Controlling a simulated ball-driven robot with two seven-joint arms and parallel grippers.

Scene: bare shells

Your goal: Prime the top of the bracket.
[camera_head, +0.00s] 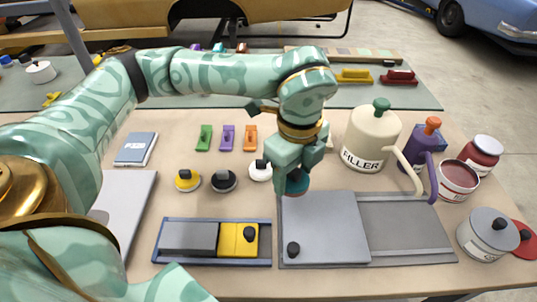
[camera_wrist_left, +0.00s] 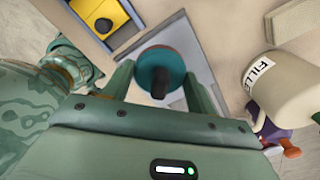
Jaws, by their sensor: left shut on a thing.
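My left gripper (camera_head: 297,172) is shut on a round teal pad (camera_head: 297,183) with a black knob. In the left wrist view the pad (camera_wrist_left: 160,74) sits between the fingers of the gripper (camera_wrist_left: 160,90). The pad is over the back left corner of a flat grey panel (camera_head: 325,222); I cannot tell if it touches. The panel has a small black knob near its front left and lies on a darker grey tray (camera_head: 408,225). I cannot tell which piece is the bracket. My right gripper is not in view.
A FILLER can (camera_head: 370,138), a purple jug (camera_head: 425,150) and several pots stand at the right. A blue tray (camera_head: 160,240) holds a grey block and a yellow block (camera_head: 232,240). Yellow, black and white round pads (camera_head: 187,181) stand behind it.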

